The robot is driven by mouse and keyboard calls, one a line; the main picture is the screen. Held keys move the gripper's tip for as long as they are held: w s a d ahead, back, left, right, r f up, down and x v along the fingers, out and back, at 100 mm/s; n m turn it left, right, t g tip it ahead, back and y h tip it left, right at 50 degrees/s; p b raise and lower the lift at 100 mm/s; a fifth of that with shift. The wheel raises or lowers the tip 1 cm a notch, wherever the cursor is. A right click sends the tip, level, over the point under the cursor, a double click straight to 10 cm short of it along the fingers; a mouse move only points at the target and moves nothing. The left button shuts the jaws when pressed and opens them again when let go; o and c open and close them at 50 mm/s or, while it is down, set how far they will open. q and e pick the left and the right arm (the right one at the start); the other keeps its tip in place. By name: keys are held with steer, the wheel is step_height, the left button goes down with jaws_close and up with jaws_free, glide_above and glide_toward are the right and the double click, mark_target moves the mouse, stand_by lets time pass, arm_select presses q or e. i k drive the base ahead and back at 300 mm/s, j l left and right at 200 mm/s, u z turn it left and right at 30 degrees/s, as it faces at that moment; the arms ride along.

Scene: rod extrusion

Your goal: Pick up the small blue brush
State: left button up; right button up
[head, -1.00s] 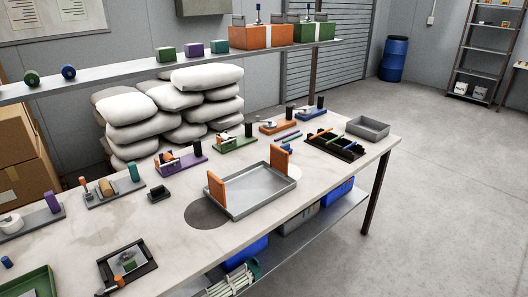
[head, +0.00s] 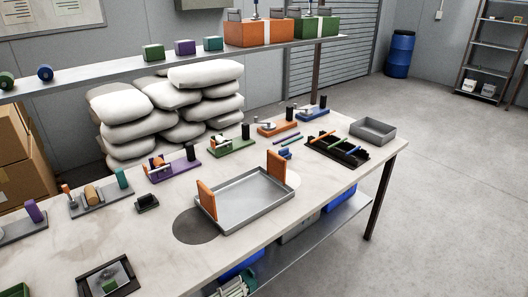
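A small blue item (head: 284,153) lies on the table just behind the right orange plate of the grey metal tray (head: 253,205). It is partly hidden by that plate and too small for me to tell whether it is the brush. Thin purple and teal rods (head: 287,140) lie just behind it. Neither of my grippers is in view.
The table (head: 330,190) holds a black divided tray (head: 347,158) with coloured rods, a grey bin (head: 372,130), and a row of coloured fixtures, including a blue one (head: 311,114) and an orange one (head: 278,128). A shelf (head: 120,64) runs above the back. The table's front right is clear.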

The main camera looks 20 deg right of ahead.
mark_target(285, 153)
steer(key=i+l+u, duration=0.2)
steer(key=i+l, duration=0.15)
steer(key=l, duration=0.3)
steer(key=i+l+u, duration=0.1)
steer(key=l, duration=0.25)
steer(key=i+l+u, duration=0.1)
steer(key=l, duration=0.25)
steer(key=i+l, duration=0.35)
steer(key=l, duration=0.3)
